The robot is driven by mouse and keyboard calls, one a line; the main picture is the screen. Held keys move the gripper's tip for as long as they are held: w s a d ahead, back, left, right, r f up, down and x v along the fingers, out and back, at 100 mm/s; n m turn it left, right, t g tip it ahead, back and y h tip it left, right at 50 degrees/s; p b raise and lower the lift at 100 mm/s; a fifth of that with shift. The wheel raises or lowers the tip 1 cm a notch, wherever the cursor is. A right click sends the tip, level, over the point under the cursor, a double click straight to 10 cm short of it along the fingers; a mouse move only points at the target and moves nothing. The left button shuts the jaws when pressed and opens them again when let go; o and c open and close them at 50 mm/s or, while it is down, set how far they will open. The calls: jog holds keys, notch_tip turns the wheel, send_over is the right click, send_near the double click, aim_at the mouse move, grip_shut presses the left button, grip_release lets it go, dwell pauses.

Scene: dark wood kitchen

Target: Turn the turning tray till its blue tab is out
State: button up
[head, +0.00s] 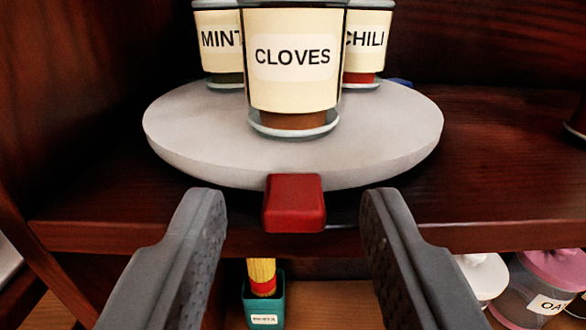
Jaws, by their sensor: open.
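The turning tray (200,140) is a round grey disc on a dark wood shelf. A red tab (294,203) sticks out from its front rim, toward me. A small part of the blue tab (399,82) shows at the tray's back right edge; the rest is hidden behind the tray and jars. Jars labelled CLOVES (292,60), MINT (222,40) and CHILI (366,42) stand on the tray, with CLOVES in front. My gripper (292,215) is open and empty, its fingers left and right of the red tab and apart from it.
The shelf's front edge (480,237) runs below the tray. On a lower level stand a teal pasta container (264,302) and pink-lidded and white-lidded containers (545,285) at right. A dark side wall is at left. The shelf right of the tray is mostly clear.

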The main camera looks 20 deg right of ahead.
aim_at(227, 173)
jog(key=shift+w+d, duration=0.1)
jog(key=shift+w, duration=0.25)
grip_shut()
jog(key=shift+w+a+m+g+h, duration=0.25)
jog(key=shift+a+m+h, duration=0.15)
jog(key=shift+a+h, duration=0.15)
jog(key=shift+w+a+m+g+h, duration=0.25)
jog(key=shift+a+m+h, duration=0.15)
jog(key=shift+a+h, duration=0.15)
jog(key=shift+w+a+m+g+h, duration=0.35)
jog(key=shift+a+m+g+h, duration=0.35)
jog(key=shift+h, duration=0.4)
jog(key=shift+d, duration=0.1)
grip_release()
